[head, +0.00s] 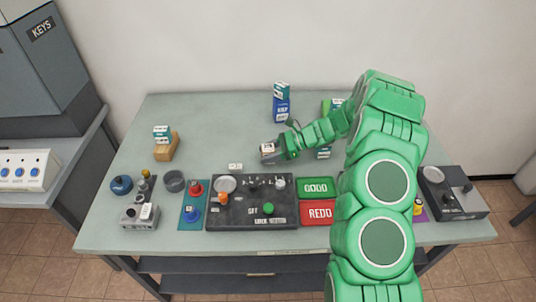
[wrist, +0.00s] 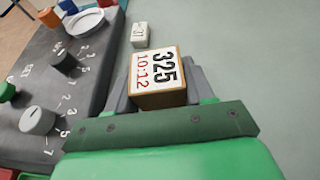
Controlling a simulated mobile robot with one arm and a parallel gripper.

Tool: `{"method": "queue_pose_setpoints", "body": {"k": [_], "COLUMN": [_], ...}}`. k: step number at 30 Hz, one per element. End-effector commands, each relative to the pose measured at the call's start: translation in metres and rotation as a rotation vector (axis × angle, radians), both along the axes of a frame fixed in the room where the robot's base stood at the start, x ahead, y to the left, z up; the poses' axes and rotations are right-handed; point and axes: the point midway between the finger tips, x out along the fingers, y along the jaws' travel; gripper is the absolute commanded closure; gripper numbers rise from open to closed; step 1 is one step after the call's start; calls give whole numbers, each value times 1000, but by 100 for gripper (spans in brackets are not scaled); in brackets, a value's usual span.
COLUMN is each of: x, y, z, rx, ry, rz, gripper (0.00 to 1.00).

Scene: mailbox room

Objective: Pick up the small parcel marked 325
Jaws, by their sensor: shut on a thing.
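The small parcel marked 325 (wrist: 156,70) is a brown box with a white label that also reads 10:12 in red. In the wrist view it sits between the grey jaws of my gripper (wrist: 158,92), which are shut on it. In the head view the parcel (head: 268,148) is at the tip of my gripper (head: 271,154), over the middle of the table. I cannot tell whether it touches the table top. My green arm reaches in from the right and hides part of the table.
A grey control panel (head: 250,218) with knobs stands in front of my gripper. A brown block with a box (head: 166,150) stands left, a blue stack (head: 281,108) behind.

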Motion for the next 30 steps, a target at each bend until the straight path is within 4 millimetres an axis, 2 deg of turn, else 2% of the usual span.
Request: {"method": "queue_pose_setpoints", "body": {"k": [8,11,15,30], "x": [0,0,0,-47], "y": [0,0,0,-10], "z": [4,12,32,90], "rx": [0,0,0,0], "ry": [0,0,-2,-3], "rz": [0,-1,0,-1], "gripper": [81,81,81,81]}}
